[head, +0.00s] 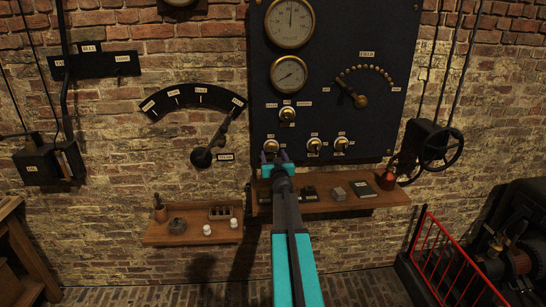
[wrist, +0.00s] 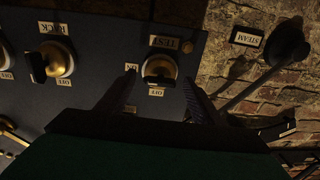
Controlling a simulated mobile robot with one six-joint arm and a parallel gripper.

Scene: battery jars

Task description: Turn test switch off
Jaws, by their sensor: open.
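The test switch (wrist: 160,68) is a round brass knob with a dark lever on the dark panel, between TEST and OFF labels in the wrist view. In the head view it is the leftmost brass switch (head: 271,145) of the lower row, just above my gripper. My gripper (head: 277,159) is open in front of the panel's lower left corner. In the wrist view its fingers (wrist: 160,78) stand either side of the switch, with nothing held. I cannot tell whether they touch it, or which way the lever is set.
Another brass switch (wrist: 57,62) sits beside it on the panel. The steam lever (head: 214,138) is on the brick wall to the left. A wooden shelf (head: 325,203) with small items runs below the panel. A red railing (head: 450,255) guards a machine at lower right.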

